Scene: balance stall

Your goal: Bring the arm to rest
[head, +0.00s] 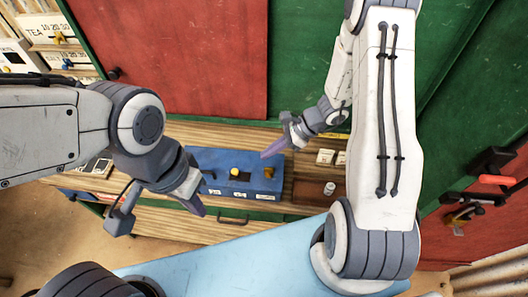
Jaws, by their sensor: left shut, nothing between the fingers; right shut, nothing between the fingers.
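My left gripper (197,206) comes in from the left and hangs over the front edge of the wooden counter, just in front of the blue box. Its purple fingers are shut and empty. My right gripper (271,151) comes down from the upper right. Its purple fingers are shut and empty and point left, above the back right part of the blue box. The blue box (210,163) lies on the counter with a yellow piece (235,172) and an orange piece (270,173) on top. White labels run along its front. I cannot make out any balance arm.
The wooden counter (190,135) has a drawer front with a handle (233,221). Small white blocks (326,156) and a pale cylinder (329,188) sit to the right. Red and green cabinet panels (210,60) stand behind. A light blue surface (230,262) is in front.

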